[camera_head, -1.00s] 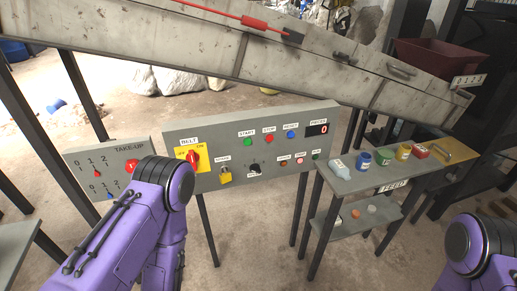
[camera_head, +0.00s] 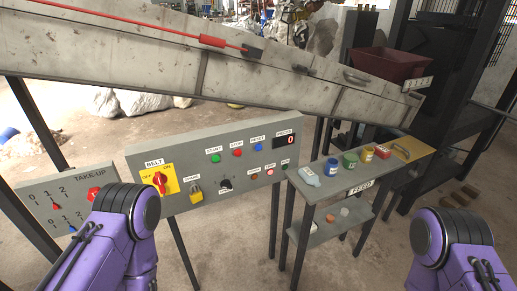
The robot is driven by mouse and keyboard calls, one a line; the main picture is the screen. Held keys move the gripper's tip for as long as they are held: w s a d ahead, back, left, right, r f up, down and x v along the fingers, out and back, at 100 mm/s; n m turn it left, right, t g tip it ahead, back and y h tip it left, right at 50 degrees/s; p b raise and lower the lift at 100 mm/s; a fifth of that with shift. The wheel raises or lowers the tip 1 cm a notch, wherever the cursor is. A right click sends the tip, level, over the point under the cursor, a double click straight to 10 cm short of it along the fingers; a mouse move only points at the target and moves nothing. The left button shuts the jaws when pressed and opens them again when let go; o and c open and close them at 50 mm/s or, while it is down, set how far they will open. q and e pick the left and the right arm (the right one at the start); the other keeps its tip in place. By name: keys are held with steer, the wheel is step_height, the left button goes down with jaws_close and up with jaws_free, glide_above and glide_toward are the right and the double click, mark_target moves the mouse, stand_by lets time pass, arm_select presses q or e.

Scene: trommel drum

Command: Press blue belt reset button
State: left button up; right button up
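The blue reset button (camera_head: 258,147) sits on the upper row of the grey control panel (camera_head: 150,138), under a RESET label. It is to the right of the red stop button (camera_head: 238,152) and the green start button (camera_head: 216,158). A red rotary switch on a yellow BELT plate (camera_head: 160,179) is at the panel's left. My two purple arms show at the lower left and lower right of the head view. Neither gripper is in view, and nothing of mine touches the button.
The TAKE-UP panel (camera_head: 40,200) stands left. The FEED shelf (camera_head: 320,186) with bottles and cans stands right. The sloping conveyor (camera_head: 230,75) runs above. The space before the button is clear.

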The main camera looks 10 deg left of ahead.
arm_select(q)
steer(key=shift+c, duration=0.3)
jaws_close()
